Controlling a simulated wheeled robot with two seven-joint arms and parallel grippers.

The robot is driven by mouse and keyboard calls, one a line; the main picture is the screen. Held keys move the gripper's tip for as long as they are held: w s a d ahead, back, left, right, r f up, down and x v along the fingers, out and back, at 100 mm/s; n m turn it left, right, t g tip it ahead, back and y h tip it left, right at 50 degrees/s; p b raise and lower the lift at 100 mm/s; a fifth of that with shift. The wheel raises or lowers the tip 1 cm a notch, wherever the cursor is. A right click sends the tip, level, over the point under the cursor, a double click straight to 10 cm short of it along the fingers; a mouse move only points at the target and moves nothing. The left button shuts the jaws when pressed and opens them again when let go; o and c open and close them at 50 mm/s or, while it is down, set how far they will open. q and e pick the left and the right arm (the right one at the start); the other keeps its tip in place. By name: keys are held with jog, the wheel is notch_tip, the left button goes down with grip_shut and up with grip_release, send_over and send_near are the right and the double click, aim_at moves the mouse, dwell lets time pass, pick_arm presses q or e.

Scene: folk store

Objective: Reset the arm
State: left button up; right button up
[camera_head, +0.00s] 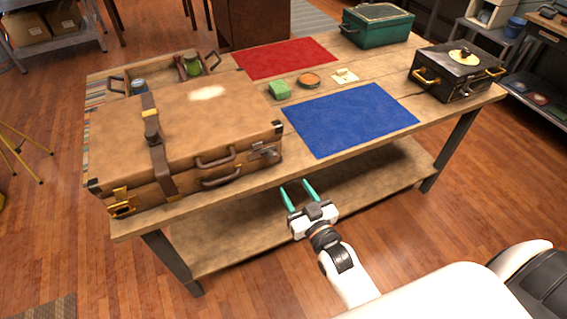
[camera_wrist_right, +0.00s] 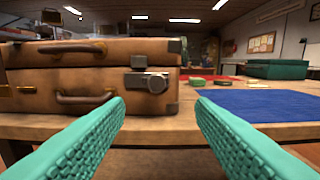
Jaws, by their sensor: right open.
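My right gripper (camera_head: 299,193) is in front of the wooden table's front edge in the head view, over the lower shelf and below the tabletop. Its two teal fingers are spread apart with nothing between them. In the right wrist view, the fingers (camera_wrist_right: 160,125) point toward the table edge, with the brown suitcase (camera_wrist_right: 95,80) ahead and to the left and the blue mat (camera_wrist_right: 265,105) ahead and to the right. My right arm (camera_head: 345,265) comes up from the bottom of the head view. My left gripper is not in view.
Small items, including a green block (camera_head: 279,89) and a round tin (camera_head: 309,80), lie between the mats. The floor in front is clear.

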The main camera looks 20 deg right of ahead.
jog(key=s+a+f+g, duration=0.1)
jog(key=s+f+g, duration=0.3)
jog(key=f, duration=0.6)
jog(key=s+f+n+g, duration=0.1)
jog(key=s+f+g, duration=0.1)
jog(key=s+f, duration=0.65)
jog(key=s+a+f+g, duration=0.1)
jog(key=s+f+g, duration=0.15)
jog(key=f, duration=1.05)
jog(key=s+d+f+g, duration=0.1)
jog(key=s+f, duration=0.3)
jog(key=s, duration=0.4)
jog(key=s+d+f+g, duration=0.1)
jog(key=s+f+g, duration=0.3)
jog(key=s, duration=0.4)
jog(key=s+d+f+n+g, duration=0.1)
jog(key=s+d+f+g, duration=0.1)
jog(key=s, duration=0.6)
notch_tip(320, 180, down, 3)
jog(key=shift+r+g+h, duration=0.1)
jog(key=shift+g+h, duration=0.2)
jog(key=shift+g, duration=0.45)
jog(key=shift+w+a, duration=0.1)
